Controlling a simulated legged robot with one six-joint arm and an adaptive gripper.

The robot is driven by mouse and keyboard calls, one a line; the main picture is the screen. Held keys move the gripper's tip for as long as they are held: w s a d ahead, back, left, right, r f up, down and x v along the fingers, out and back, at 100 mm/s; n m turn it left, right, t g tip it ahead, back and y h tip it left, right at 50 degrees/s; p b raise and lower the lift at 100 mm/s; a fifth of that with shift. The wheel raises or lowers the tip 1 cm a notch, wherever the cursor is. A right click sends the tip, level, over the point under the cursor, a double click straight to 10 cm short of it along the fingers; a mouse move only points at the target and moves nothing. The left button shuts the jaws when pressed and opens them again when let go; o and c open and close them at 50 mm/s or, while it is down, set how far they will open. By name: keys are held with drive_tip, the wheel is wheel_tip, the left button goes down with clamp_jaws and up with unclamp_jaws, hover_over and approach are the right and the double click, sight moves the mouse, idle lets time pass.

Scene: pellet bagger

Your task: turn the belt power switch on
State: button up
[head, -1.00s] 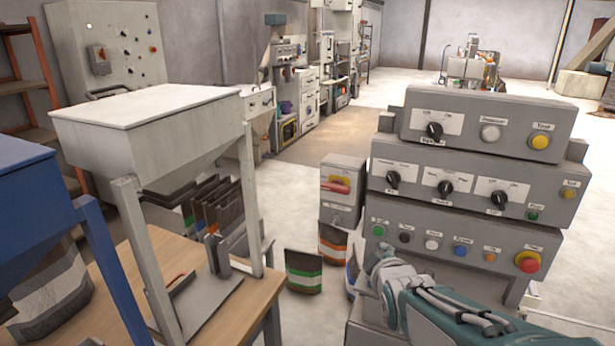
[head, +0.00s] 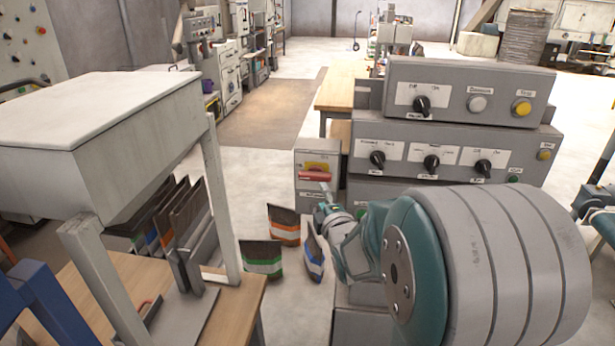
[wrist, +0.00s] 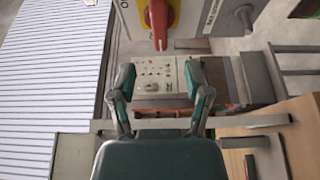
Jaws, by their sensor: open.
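A red switch handle (head: 316,175) on a yellow plate (head: 317,166) is on the front of a small grey box (head: 305,199), left of the control panels. The handle lies roughly level in the head view. I cannot read the box's labels there. In the wrist view the red handle (wrist: 159,22) is at the top, beyond my fingertips, with an "O" mark to its left. My gripper (wrist: 160,80) is open and empty, apart from the handle. In the head view my gripper (head: 324,203) is just below the handle, its fingers small and partly hidden by my wrist.
Stacked grey panels (head: 455,145) with knobs and buttons stand right of the box. Pellet bags, one green-banded (head: 261,258) and one orange-banded (head: 284,225), stand on the floor below it. A grey hopper (head: 95,125) over a wooden table is at left.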

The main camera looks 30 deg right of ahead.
sight(313, 179)
drive_tip(key=x, duration=0.8)
drive_tip(key=shift+w+d+f, duration=0.1)
drive_tip(key=shift+w, duration=0.6)
drive_tip(key=shift+d, duration=0.3)
drive_tip(key=shift+c, duration=1)
drive_tip(key=c, duration=0.5)
